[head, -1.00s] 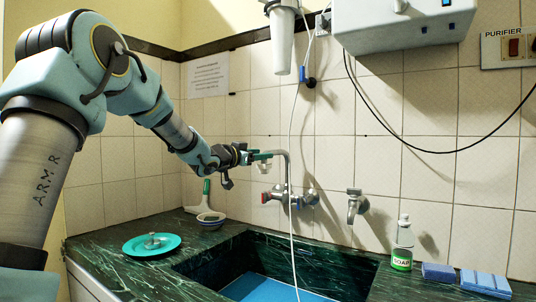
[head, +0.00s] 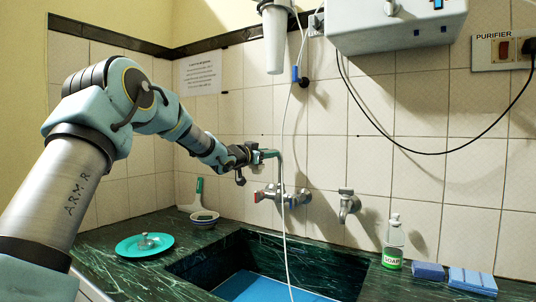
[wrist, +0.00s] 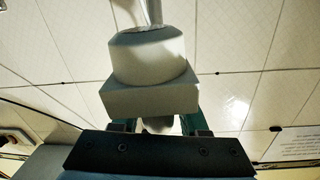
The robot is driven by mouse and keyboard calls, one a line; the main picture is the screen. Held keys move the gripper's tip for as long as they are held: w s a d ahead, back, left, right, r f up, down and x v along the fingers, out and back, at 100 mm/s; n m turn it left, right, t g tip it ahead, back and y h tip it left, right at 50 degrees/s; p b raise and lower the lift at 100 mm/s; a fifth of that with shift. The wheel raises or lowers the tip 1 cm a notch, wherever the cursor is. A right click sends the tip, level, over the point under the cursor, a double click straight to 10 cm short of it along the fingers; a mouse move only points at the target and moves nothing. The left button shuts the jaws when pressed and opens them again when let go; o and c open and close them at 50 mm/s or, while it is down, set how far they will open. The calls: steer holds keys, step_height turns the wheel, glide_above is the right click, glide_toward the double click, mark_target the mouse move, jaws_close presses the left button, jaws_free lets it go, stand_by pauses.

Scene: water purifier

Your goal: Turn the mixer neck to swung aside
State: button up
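The mixer tap (head: 281,196) is on the tiled wall above the sink. Its thin metal neck (head: 280,168) rises from the body and bends over at the top. My gripper (head: 267,154), with teal fingers, is at the neck's upper end. In the wrist view, a pale square block with a rounded collar (wrist: 150,70), apparently the neck's outlet end, fills the middle. Teal fingers show on both sides behind it (wrist: 158,123). The block hides the fingertips, so I cannot tell whether they press on the neck.
A white hose (head: 286,120) hangs in front of the mixer into the sink (head: 215,265). A second tap (head: 347,205), a soap bottle (head: 393,245) and sponges (head: 472,281) are to the right. A teal plate (head: 125,249) and a bowl (head: 204,217) are to the left.

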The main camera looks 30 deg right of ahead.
jaws_close()
stand_by(1.1)
